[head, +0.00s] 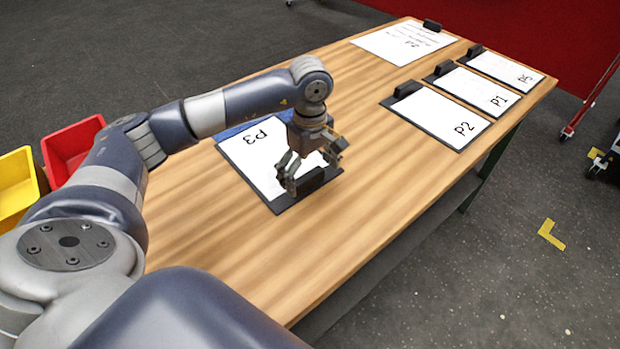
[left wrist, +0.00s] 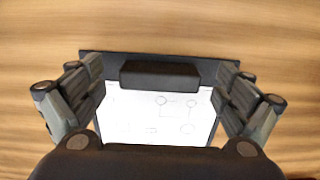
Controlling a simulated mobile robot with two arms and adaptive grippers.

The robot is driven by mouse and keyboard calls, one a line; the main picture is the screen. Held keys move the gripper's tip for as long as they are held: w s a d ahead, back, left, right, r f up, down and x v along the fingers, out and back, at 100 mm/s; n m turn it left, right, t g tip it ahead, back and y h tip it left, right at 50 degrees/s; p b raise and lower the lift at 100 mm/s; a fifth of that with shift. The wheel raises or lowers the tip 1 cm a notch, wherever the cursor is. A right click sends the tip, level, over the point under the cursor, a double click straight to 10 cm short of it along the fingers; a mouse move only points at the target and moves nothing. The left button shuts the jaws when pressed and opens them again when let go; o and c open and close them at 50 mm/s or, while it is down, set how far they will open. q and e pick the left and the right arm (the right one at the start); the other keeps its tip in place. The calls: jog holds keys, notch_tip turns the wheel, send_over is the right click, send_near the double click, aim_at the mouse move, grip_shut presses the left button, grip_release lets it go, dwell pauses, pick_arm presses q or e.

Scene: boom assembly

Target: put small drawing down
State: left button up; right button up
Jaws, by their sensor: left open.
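The small drawing marked P3 (head: 262,150) lies flat on the wooden table, on a dark clipboard with a black clip block at its near end. In the left wrist view the drawing (left wrist: 160,115) shows faint line figures, with the black clip block (left wrist: 160,74) above it. My left gripper (head: 305,180) is open over the clip end of this board. Its fingers stand on either side of the clip block, apart from it. Part of the sheet is hidden behind the gripper. My right gripper is not in view.
Boards marked P2 (head: 445,116), P1 (head: 478,90) and P5 (head: 508,70) lie in a row along the table's right side. A larger sheet (head: 403,42) lies at the far end. Red (head: 68,148) and yellow (head: 16,185) bins stand left. The table's near part (head: 230,235) is clear.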

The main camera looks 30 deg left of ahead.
pick_arm(q)
notch_tip(320, 180, up, 10)
jog(key=b, duration=0.1)
jog(key=shift+b, duration=0.3)
dwell(0.4)
